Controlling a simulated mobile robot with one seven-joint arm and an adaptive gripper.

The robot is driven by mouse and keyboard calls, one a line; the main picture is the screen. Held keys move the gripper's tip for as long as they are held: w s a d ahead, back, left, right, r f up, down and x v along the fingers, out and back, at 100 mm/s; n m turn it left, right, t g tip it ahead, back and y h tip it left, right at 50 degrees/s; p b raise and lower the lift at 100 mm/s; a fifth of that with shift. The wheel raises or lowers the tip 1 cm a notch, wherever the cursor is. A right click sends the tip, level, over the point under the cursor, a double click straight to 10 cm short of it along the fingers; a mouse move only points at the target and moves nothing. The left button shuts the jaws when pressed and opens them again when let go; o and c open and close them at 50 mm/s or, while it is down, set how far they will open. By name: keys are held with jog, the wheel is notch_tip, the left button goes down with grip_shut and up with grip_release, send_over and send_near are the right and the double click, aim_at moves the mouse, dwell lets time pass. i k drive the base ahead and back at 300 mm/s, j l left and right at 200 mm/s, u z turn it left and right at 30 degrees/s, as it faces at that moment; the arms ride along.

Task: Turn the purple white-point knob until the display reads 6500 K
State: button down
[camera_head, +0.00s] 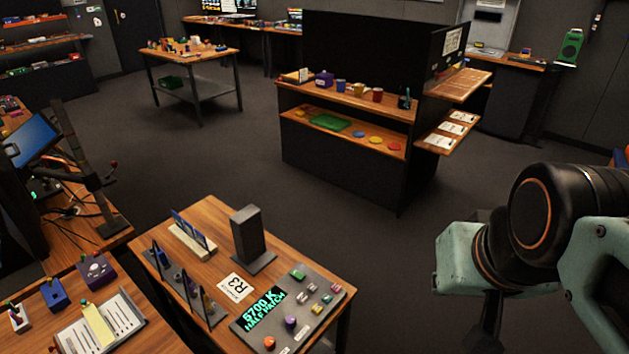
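The panel (275,338) lies at the front of a wooden table. Its dark display (264,309) shows green text that looks like 6700 K, with a second line that seems to read HALF MATCH. A purple knob (290,322) sits just right of the display; any white point on it is too small to make out. My arm hangs at the right, well apart from the panel. A dark part below its teal link (457,256) may be my gripper (489,325), but its fingertips are not visible.
An orange knob (269,342), a green control (298,273) and several small controls share the panel. Dark upright frames (196,300) are to the left. Floor between table and arm is clear.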

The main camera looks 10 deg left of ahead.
aim_at(290, 320)
jog(key=i+j+u, duration=0.15)
jog(key=u, duration=0.85)
jog(key=k+j, duration=0.1)
jog(key=k, duration=0.2)
